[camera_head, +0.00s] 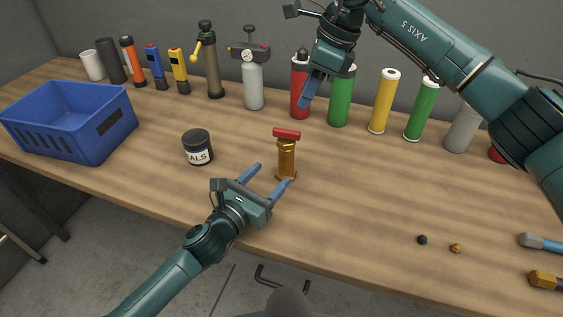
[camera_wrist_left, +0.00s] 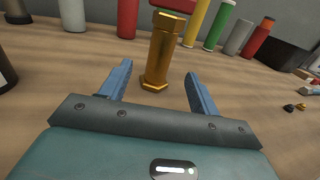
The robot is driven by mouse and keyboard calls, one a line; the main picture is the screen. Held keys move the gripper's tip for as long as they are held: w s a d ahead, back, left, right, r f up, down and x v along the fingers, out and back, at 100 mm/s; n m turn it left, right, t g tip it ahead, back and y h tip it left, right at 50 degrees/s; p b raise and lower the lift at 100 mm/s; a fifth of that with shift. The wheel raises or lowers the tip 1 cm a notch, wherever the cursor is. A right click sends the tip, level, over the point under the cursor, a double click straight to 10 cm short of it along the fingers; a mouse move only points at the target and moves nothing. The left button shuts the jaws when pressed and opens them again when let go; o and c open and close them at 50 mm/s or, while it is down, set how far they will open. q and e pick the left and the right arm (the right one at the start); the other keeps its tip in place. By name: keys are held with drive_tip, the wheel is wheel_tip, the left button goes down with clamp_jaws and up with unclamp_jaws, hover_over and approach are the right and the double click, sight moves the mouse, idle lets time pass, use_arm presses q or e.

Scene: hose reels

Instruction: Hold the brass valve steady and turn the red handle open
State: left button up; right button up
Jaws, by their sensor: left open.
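The brass valve (camera_head: 287,158) stands upright near the middle of the table, with the red handle (camera_head: 287,133) lying across its top. My left gripper (camera_head: 272,174) is open, with its blue fingers pointing at the valve's lower body. In the left wrist view the valve (camera_wrist_left: 161,58) stands between and just beyond the two fingertips, and no contact is clear; only a bit of the red handle (camera_wrist_left: 177,5) shows at the top edge. My right gripper (camera_head: 311,90) is raised at the back, in front of the red cylinder; its finger gap cannot be made out.
A blue crate (camera_head: 70,143) stands at the left and a dark jar (camera_head: 198,147) left of the valve. Several canisters and a gauge bottle (camera_head: 253,85) line the back. Small fittings (camera_head: 455,248) and hammer-like tools (camera_head: 545,281) lie at the right.

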sight(281, 164)
use_arm(q)
drive_tip(key=x, duration=0.7)
drive_tip(key=shift+w+d, duration=0.1)
drive_tip(key=shift+w, duration=0.1)
drive_tip(key=c, duration=1.3)
use_arm(e)
drive_tip(key=shift+c, duration=0.2)
drive_tip(key=shift+m+t, duration=0.3)
drive_tip(key=shift+m, duration=0.3)
drive_tip(key=x, duration=0.9)
drive_tip(key=shift+s+a+f, duration=0.15)
drive_tip(key=shift+a+f, duration=0.05)
drive_tip(key=shift+f, duration=0.15)
clamp_jaws()
